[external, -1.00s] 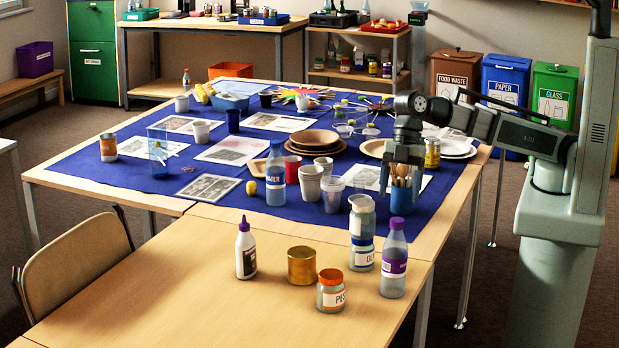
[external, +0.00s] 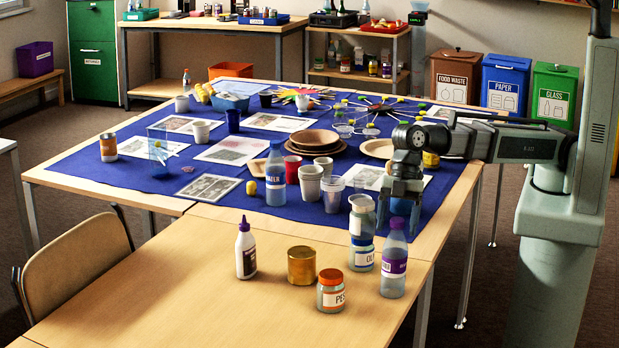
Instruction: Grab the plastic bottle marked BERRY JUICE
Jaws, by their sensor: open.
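A clear plastic bottle (external: 393,284) with a purple label stands upright near the right edge of the front table. The words on its label are too small to read. My gripper (external: 400,214) is open, points down and appears just above or behind this bottle's top; the exact gap cannot be told. Another plastic bottle (external: 275,184), blue-capped and marked WATER, stands on the blue cloth to the left.
Two stacked glass jars (external: 362,233) stand close left of the purple-labelled bottle. An orange-lidded jar (external: 330,291), a brass-coloured tin (external: 301,266) and a white glue bottle (external: 245,250) stand further left. The front table's left part (external: 150,300) is clear.

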